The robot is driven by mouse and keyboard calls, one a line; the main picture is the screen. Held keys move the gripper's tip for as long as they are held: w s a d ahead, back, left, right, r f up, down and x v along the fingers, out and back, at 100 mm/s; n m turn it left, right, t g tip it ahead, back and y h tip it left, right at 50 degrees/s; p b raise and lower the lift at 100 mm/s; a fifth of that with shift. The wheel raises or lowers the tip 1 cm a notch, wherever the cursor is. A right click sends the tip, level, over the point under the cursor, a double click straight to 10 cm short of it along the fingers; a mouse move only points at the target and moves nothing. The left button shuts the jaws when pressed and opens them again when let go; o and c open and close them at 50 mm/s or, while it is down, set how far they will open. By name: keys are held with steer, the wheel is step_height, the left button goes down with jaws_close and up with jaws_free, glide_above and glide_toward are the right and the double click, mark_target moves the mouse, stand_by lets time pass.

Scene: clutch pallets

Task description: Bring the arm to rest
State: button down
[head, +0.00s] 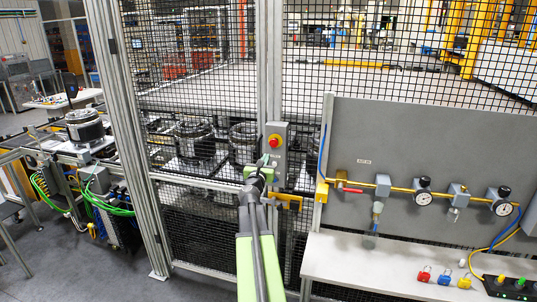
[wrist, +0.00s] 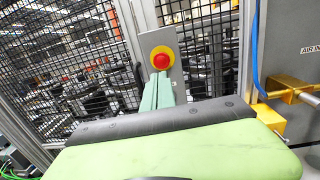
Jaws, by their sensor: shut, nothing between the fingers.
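My green arm reaches forward in the head view toward the mesh fence. My gripper (head: 266,162) is in front of the grey control box (head: 281,133), below its red button (head: 274,140). In the wrist view my gripper (wrist: 160,80) points up with its green fingers together and nothing between them. The red button (wrist: 160,61) on its yellow disc shows just above the fingertips in that view. I cannot tell whether the fingertips touch the box.
A mesh fence (head: 190,50) with metal posts stands ahead. A yellow latch (head: 287,198) sits right of my arm. A grey panel (head: 430,150) with gauges and a shelf (head: 345,262) are at right. A conveyor with a clutch unit (head: 84,125) is at left. Open floor lies at lower left.

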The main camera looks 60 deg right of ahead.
steer(key=shift+v, duration=1)
steer(key=shift+r, duration=0.1)
